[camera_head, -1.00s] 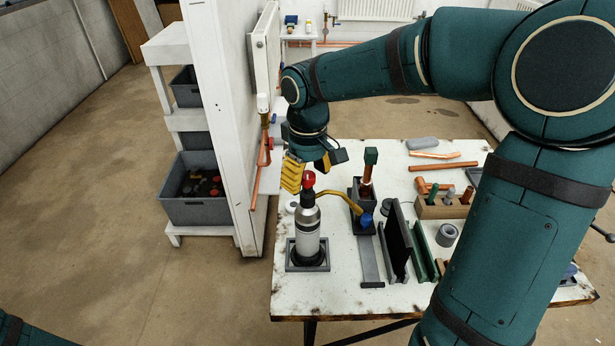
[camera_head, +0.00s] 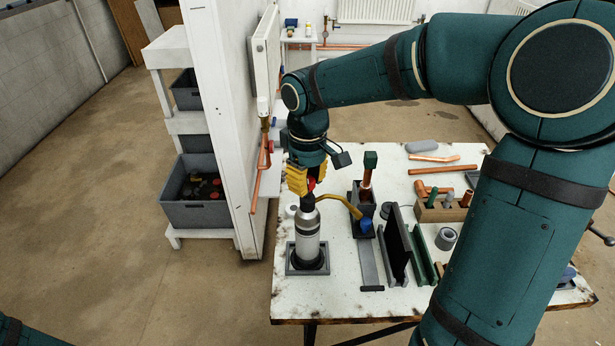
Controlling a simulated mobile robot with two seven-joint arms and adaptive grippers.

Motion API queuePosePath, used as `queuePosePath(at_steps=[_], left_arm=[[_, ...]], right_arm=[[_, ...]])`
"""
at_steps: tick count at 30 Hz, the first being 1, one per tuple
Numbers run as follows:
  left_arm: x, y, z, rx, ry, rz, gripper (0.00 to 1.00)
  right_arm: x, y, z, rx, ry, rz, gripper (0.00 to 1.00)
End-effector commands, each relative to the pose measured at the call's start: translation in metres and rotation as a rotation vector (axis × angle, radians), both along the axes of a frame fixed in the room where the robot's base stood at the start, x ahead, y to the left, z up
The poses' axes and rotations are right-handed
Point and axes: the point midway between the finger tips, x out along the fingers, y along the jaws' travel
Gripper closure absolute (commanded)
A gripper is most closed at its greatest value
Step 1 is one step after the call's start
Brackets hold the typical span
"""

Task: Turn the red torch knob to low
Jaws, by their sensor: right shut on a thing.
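The torch (camera_head: 307,240) is a silver cylinder with a yellow-brown burner tube (camera_head: 340,200) that curves off to the right. It stands upright in a dark square holder (camera_head: 293,268) at the near left of the workbench. The red knob (camera_head: 311,184) sits on top, mostly hidden between the yellow fingers. My right gripper (camera_head: 309,186) points down from above and is shut on the red knob. The knob's setting and any marks on it cannot be made out. My left gripper is out of view; only a bit of my left arm shows at the bottom left corner.
On the white workbench (camera_head: 335,300), a black upright plate (camera_head: 397,245), a copper pipe in a stand (camera_head: 366,180) and a wooden block with tools (camera_head: 440,210) stand to the right. A white wall panel with a radiator (camera_head: 267,55) rises close on the left.

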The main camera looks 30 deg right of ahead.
Motion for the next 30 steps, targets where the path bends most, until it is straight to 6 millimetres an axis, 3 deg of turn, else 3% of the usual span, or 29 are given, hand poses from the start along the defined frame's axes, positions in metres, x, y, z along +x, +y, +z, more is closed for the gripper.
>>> queuePosePath(at_steps=[30], left_arm=[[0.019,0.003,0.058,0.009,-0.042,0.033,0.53]], right_arm=[[-0.001,0.000,0.001,0.002,0.003,0.834,1.00]])
